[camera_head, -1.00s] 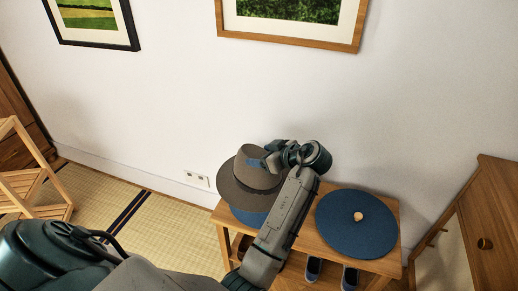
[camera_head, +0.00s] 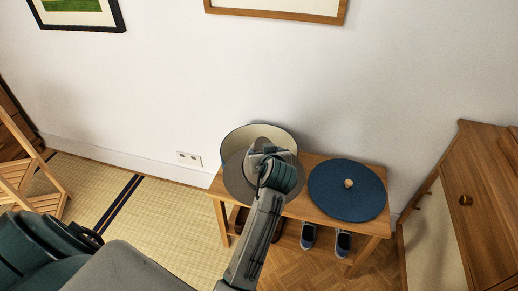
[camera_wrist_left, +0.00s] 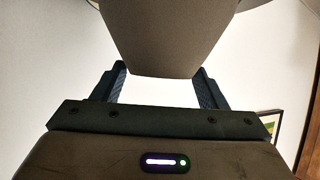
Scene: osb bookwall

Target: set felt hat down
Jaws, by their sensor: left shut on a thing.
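The grey-brown felt hat (camera_head: 238,180) is at the left end of a wooden bench (camera_head: 302,206), brim toward me. My left gripper (camera_head: 262,158) is over it and shut on its crown. In the left wrist view the grey crown of the hat (camera_wrist_left: 165,35) sits between the two fingers (camera_wrist_left: 160,88). Whether the hat touches the bench is hidden. My right gripper is out of view.
A blue round cushion (camera_head: 345,192) with a small wooden knob (camera_head: 348,184) covers the bench's right end. Shoes (camera_head: 308,236) sit below. A wooden cabinet (camera_head: 475,210) stands at right, a folding chair (camera_head: 22,170) at left. The wall is close behind the bench.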

